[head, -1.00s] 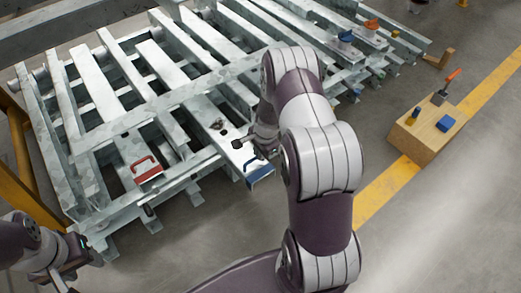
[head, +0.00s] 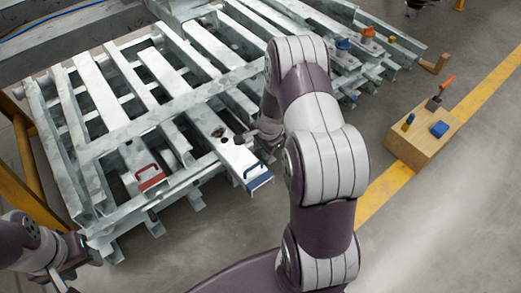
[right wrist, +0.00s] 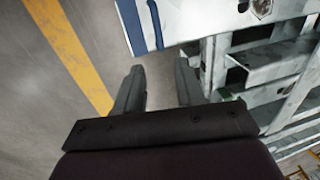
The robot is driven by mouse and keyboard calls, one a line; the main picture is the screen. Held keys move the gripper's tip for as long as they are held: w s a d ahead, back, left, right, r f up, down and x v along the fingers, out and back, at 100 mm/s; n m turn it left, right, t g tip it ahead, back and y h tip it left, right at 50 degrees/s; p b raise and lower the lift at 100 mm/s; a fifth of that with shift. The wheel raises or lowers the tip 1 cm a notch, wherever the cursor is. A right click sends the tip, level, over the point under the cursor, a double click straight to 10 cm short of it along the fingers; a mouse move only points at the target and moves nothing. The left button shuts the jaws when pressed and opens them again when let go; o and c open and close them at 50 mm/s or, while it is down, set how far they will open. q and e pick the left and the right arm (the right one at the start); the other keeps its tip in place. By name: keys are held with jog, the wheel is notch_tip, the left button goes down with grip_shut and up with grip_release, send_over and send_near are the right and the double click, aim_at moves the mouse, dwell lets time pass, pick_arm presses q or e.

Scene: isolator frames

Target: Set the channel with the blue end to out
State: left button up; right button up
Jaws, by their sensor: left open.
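The channel with the blue end (head: 238,158) is a pale metal beam lying across the rack in the head view. Its blue end face (head: 260,183) and blue handle point toward the front. In the right wrist view the channel (right wrist: 195,20) shows at the top, with the blue end (right wrist: 131,26) and a blue bar beyond my fingertips. My arm hides part of the rack. My left gripper (head: 75,272) is open and empty at the lower left.
A channel with a red handle (head: 151,178) lies to the left on the same galvanized rack (head: 125,140). A wooden block (head: 412,148) with small coloured items stands on the floor at right, beside a yellow line (head: 375,204). The front floor is clear.

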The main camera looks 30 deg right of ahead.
pick_arm(q)
notch_tip(320, 180, up, 2)
jog(key=shift+r+p, duration=0.25)
jog(key=shift+p, duration=0.4)
pick_arm(e)
jog(key=r, duration=0.2)
jog(key=s+r, duration=0.1)
jog(key=r, duration=0.1)
jog(key=shift+r, duration=0.1)
jog(key=s+a+r+n+p, duration=0.2)
jog(key=s+a+r+n, duration=0.4)
jog(key=a+r+n, duration=0.25)
jog(key=s+a+r+n+p, duration=0.2)
jog(key=s+a+r+n, duration=0.5)
jog(key=r+n, duration=0.25)
pick_arm(q)
notch_tip(320, 180, up, 40)
jog(key=p, duration=3.6)
jog(key=shift+r+p, duration=0.25)
jog(key=shift+p, duration=0.05)
pick_arm(e)
notch_tip(320, 180, up, 37)
jog(key=shift+d+m+g, duration=0.15)
jog(key=shift+m+g, duration=0.25)
jog(key=shift+w, duration=0.1)
